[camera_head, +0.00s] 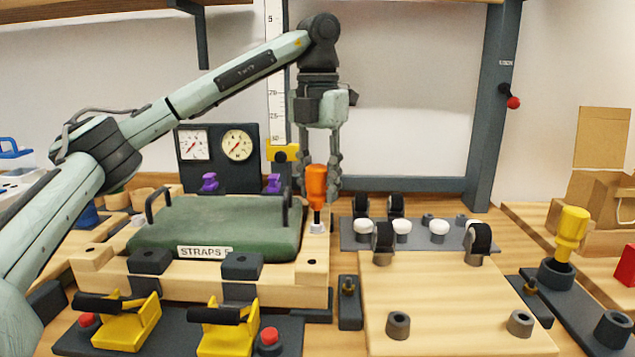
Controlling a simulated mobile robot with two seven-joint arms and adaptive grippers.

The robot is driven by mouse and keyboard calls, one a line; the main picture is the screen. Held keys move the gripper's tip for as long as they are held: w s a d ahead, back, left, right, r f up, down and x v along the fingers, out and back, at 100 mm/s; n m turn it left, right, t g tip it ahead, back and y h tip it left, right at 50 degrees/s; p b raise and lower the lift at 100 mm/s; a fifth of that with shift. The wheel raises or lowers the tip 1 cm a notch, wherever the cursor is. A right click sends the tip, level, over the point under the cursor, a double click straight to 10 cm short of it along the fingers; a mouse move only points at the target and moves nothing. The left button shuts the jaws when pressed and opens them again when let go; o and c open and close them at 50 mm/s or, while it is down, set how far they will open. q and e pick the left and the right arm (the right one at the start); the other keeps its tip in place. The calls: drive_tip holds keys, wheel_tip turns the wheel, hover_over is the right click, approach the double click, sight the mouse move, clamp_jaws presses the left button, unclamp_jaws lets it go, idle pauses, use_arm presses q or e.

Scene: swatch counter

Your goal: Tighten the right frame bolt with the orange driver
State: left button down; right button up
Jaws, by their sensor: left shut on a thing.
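My left gripper (320,186) points straight down and is shut on the orange driver (316,180), which stands upright between its fingers. The driver's dark shaft points down at a small pale bolt (317,229) at the back right corner of the wooden frame (200,282). The tip is at or just above the bolt head; I cannot tell whether they touch. A similar pale bolt (137,220) shows at the frame's back left. A green pad (215,222) with a straps label lies in the frame. My right gripper is out of view.
Yellow toggle clamps (127,325) stand in front of the frame. A plate with white knobs (439,228) and black wheels lies right of the driver. A yellow driver (571,230) stands in a dark holder at right. Gauges (238,146) stand behind the pad.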

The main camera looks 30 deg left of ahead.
use_arm(q)
drive_tip(key=m, duration=0.6)
drive_tip(key=shift+s+d+f+m, duration=0.1)
drive_tip(key=shift+d+m, duration=0.15)
drive_tip(key=shift+m, duration=0.05)
drive_tip(key=shift+r, duration=3.45)
